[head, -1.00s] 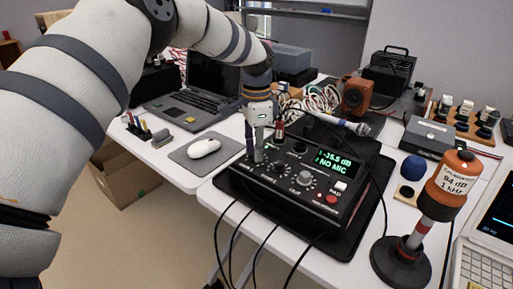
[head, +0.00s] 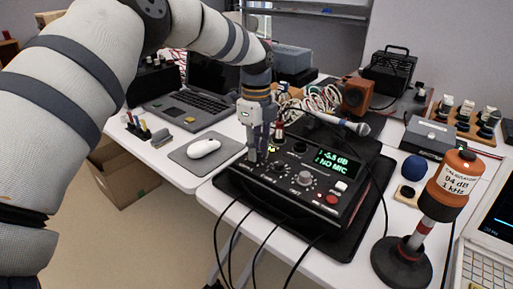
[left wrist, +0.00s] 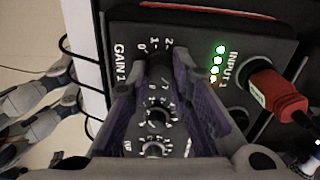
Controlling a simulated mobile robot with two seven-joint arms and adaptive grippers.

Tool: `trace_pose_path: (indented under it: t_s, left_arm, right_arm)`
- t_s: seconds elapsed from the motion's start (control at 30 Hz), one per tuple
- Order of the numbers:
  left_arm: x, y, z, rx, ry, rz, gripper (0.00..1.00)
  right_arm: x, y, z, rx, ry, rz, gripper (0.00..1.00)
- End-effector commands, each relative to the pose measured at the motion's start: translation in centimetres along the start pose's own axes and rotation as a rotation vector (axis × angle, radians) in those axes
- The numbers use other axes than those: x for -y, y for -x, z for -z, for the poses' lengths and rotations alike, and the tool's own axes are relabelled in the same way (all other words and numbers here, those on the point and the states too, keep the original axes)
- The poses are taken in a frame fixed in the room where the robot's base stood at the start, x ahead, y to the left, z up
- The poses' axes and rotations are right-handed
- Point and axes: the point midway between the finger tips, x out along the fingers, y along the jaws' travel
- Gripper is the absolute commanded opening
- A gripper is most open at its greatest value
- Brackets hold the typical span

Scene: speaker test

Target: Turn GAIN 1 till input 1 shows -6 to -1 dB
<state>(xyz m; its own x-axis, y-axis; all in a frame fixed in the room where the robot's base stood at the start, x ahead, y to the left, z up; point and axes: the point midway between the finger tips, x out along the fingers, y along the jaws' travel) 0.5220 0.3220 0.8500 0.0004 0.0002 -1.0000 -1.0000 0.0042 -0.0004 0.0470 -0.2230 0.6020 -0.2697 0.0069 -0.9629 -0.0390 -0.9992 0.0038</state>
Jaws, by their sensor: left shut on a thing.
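The black mixer box (head: 322,208) sits on a dark mat on the table. Its green display (head: 331,161) shows input 1 at about -5.5 dB, the last digit hard to read, and NO MIC on line 2. My left gripper (head: 258,156) points down at the box's back left. In the left wrist view its fingers (left wrist: 160,70) are shut on the GAIN 1 knob (left wrist: 158,75), which they partly hide. The INPUT 1 lights (left wrist: 217,64) glow green, with a yellowish one at the lower end. A red plug (left wrist: 278,97) sits beside them. My right gripper is not in view.
A mouse (head: 203,148) on a grey pad and a laptop (head: 196,104) lie to the left. A microphone (head: 350,126) lies behind the box. An orange-topped calibrator (head: 452,180) stands at the right. Black cables hang over the table's front edge.

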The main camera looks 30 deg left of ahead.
Motion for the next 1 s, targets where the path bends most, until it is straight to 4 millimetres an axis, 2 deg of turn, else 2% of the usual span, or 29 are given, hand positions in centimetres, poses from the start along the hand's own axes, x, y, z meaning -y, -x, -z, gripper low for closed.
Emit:
trace_pose_path:
  t_s: [0.33,0.87,0.9,0.97,1.0]
  left_arm:
    - [-0.04,-0.11,0.0,0.0,-0.119,-0.002,0.0]
    - [-0.05,-0.11,0.0,0.0,-0.138,-0.002,0.0]
    - [-0.05,-0.12,0.01,0.0,-0.138,-0.002,0.26]
    - [-0.04,-0.11,0.01,0.0,-0.137,-0.002,0.4]
    - [-0.04,-0.1,0.01,0.0,-0.137,-0.002,0.4]
  right_arm:
    - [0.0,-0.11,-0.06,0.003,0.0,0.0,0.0]
    - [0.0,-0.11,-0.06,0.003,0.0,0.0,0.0]
    - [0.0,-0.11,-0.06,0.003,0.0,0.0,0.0]
    - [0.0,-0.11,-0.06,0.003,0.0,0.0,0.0]
    - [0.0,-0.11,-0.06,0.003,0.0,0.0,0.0]
